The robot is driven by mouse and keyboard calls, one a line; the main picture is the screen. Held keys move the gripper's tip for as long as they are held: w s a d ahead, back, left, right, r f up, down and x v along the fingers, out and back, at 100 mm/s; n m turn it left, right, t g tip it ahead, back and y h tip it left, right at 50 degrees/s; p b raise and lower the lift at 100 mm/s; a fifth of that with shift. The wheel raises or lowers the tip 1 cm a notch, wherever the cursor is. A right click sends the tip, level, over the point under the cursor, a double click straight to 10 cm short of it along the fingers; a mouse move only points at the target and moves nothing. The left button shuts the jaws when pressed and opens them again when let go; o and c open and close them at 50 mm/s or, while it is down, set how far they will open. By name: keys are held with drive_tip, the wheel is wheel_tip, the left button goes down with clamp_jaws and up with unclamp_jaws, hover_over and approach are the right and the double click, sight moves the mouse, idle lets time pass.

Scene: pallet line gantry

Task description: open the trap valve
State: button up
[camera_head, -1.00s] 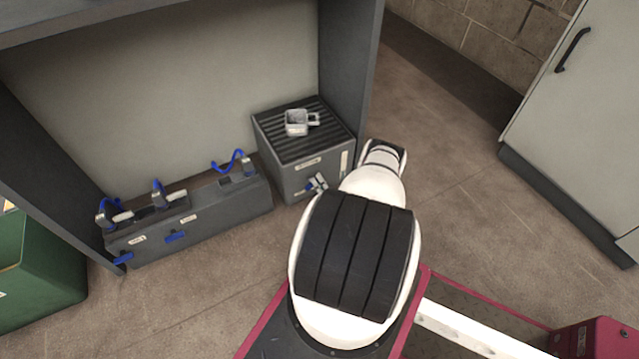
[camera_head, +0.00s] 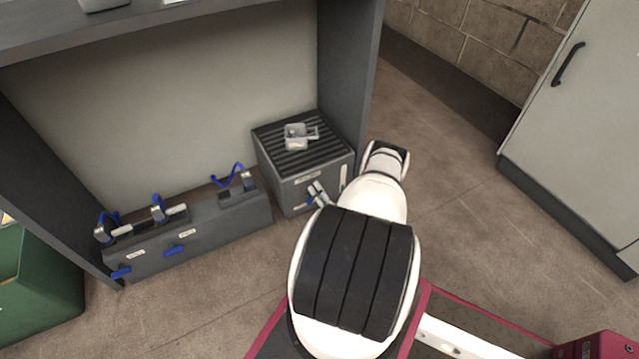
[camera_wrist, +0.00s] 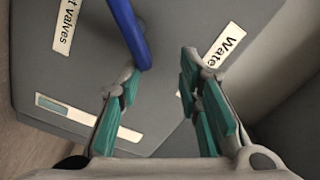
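A blue valve lever (camera_wrist: 128,32) crosses the grey face of a box in the wrist view. Its lower end lies between my fingertips, closer to the left one. My gripper (camera_wrist: 160,68) is open, with teal pads on both fingers; I cannot tell whether the left finger touches the lever. In the head view my gripper (camera_head: 318,193) is at the front of the grey ribbed-top box (camera_head: 335,178), with a bit of blue beside it. My arm hides part of that front. Labels ending in "t valves" and starting with "Wate" show; no trap label is readable.
A small metal cup (camera_head: 296,137) stands on the ribbed top. To the left is a low grey box (camera_head: 225,222) with blue levers and hoses. A green bin (camera_head: 35,285) is at far left and a pale cabinet (camera_head: 590,130) at right. Open floor lies between.

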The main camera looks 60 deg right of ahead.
wheel_tip(320, 180, up, 7)
drive_tip(key=shift+r, duration=0.2)
drive_tip(key=shift+o, duration=0.3)
